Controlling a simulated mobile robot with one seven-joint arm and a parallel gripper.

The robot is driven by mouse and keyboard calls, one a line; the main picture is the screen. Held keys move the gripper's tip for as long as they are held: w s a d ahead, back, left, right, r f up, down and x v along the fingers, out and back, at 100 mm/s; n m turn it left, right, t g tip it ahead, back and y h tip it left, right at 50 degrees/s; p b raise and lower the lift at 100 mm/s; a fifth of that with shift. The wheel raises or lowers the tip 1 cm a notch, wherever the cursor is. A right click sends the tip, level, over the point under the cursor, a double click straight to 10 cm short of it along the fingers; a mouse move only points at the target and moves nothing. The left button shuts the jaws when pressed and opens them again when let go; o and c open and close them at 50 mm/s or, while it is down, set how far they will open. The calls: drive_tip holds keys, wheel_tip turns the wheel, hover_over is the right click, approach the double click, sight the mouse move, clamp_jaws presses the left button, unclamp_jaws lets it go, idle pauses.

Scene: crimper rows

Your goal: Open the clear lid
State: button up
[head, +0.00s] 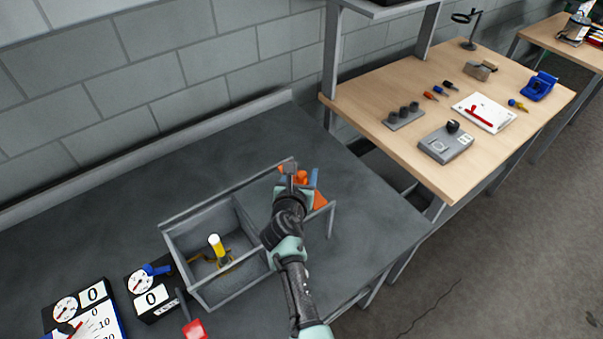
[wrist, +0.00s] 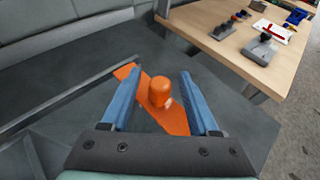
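A grey-framed box (head: 203,205) stands on the dark bench in the head view. A clear pane is hard to make out; I cannot tell the lid's exact outline. An orange strip (head: 319,200) with a round orange knob (head: 301,177) lies at the box's right end; strip (wrist: 172,122) and knob (wrist: 160,91) also show in the wrist view. My gripper (wrist: 163,92) is open, its blue fingers on either side of the knob with gaps showing. In the head view my arm hides part of the box's right half.
Inside the box's left compartment stands a yellow tool with a white top (head: 217,246). Black gauge boxes (head: 150,292) and a red-ended tool (head: 195,329) lie left of it. A wooden table (head: 375,90) with tools stands at the right. The bench behind the box is clear.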

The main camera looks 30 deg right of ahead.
drive_tip(key=v, duration=1.3)
drive_tip(key=shift+p, duration=0.45)
drive_tip(key=w+a+r+m+t+y+b, duration=0.1)
drive_tip(key=w+a+r+m+t, duration=0.15)
drive_tip(key=r+m, duration=0.45)
drive_tip(key=w+a+r+m+t+y+b, duration=0.1)
drive_tip(key=w+a+r+m+t+b, duration=0.2)
drive_tip(key=r, duration=0.9)
drive_tip(key=w+a+r+m+t, duration=0.1)
drive_tip(key=a+r+m+t, duration=0.3)
drive_tip(key=r, duration=0.5)
drive_tip(key=s+a+r+m+t+y+b, duration=0.1)
drive_tip(key=s+a+r+m+t+y, duration=0.1)
drive_tip(key=s+a+r+m, duration=0.2)
drive_tip(key=s+a+r+m+t+y+b, duration=0.1)
drive_tip(key=s+a+r+m+t+y, duration=0.1)
drive_tip(key=r, duration=0.9)
drive_tip(key=s+a+r+m+t+y+b, duration=0.1)
drive_tip(key=s+a+r+m+t+y, duration=0.2)
drive_tip(key=s+a+r+m, duration=0.3)
drive_tip(key=s+r+m+t, duration=0.1)
drive_tip(key=s, duration=0.2)
drive_tip(key=shift+s+r, duration=0.3)
